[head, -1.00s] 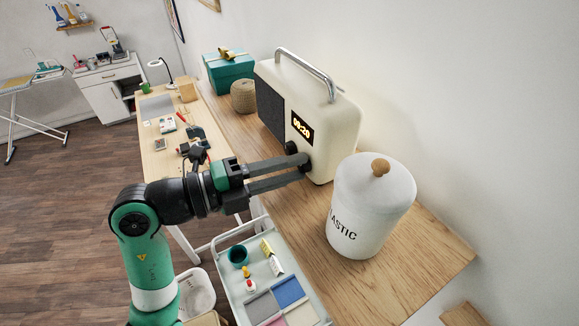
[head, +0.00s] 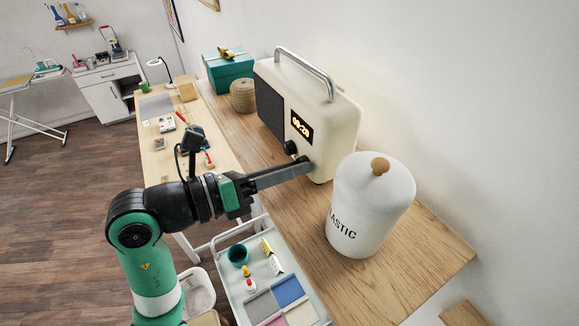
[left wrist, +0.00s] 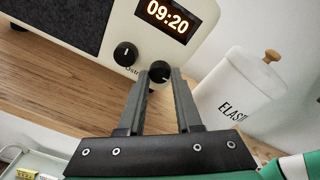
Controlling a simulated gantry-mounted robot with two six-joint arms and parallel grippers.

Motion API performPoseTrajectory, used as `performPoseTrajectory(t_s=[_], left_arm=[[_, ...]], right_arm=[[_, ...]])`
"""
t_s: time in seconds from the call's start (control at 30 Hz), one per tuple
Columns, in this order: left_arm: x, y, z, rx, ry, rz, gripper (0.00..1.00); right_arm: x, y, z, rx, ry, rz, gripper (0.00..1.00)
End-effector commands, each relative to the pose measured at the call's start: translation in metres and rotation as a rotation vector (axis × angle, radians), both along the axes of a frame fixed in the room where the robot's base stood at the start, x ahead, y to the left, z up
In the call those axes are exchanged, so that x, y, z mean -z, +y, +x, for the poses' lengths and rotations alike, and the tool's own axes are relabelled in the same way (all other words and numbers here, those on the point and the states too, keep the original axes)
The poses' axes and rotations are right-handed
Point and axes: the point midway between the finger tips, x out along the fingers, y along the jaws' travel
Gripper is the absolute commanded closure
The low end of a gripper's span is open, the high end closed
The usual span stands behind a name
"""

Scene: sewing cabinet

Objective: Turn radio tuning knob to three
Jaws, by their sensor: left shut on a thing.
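The cream radio (head: 338,125) stands on the wooden shelf with a dark speaker grille, a lit display reading 09:20 and a metal handle. It has two black knobs below the display. My left gripper (head: 307,165) is shut on the right knob (left wrist: 160,72), with one finger on each side of it. The fingers hide this knob in the head view. The left knob (left wrist: 126,54) has a light mark and is free; it also shows in the head view (head: 290,148). I cannot read any number scale. My right gripper is not in view.
A white canister (head: 365,210) with a wooden lid knob stands on the shelf right of the radio, close to my gripper. A woven basket (head: 243,96) and a teal gift box (head: 229,70) stand beyond the radio. A tray cart (head: 262,285) is below my arm.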

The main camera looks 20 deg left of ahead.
Motion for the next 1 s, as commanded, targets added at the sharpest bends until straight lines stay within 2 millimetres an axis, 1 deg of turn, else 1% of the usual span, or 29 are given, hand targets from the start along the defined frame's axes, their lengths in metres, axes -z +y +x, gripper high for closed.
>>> performPoseTrajectory(t_s=[0.67, 1.0], left_arm=[[0.0011, -0.0005, -0.0004, 0.000, -0.368, 0.522, 1.00], [0.0022, -0.0007, -0.0004, -0.001, -0.554, 0.786, 1.00]], right_arm=[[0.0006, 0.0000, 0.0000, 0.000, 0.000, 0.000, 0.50], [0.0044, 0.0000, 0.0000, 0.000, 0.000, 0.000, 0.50]])
